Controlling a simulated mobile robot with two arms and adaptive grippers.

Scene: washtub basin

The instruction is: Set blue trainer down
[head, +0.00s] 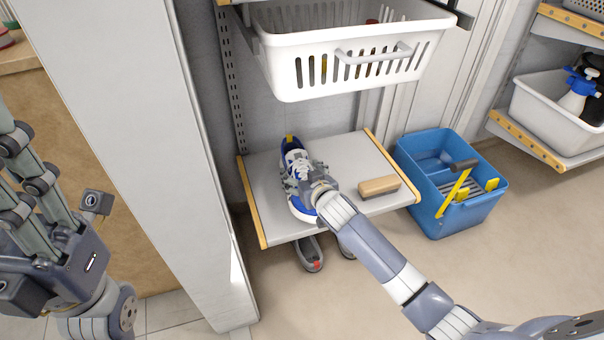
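The blue trainer (294,153), blue and white with white laces and a yellow tab, is on the left part of the grey shelf board (350,154) in the head view. It lies lengthwise, near the yellow left edge. My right gripper (303,178) reaches over it from the lower right, with fingers at both sides of its middle. My wrist hides part of the shoe. I cannot tell whether the fingers press on it or stand slightly apart. My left gripper (22,165) is at the left edge, away from the shelf, with its fingertips cut off.
A wooden brush (379,186) lies on the shelf's right. A white basket (305,80) hangs above. A blue caddy (440,217) stands on the floor to the right. Grey shoes (311,256) are beneath the shelf. A pale upright panel (135,130) stands at left.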

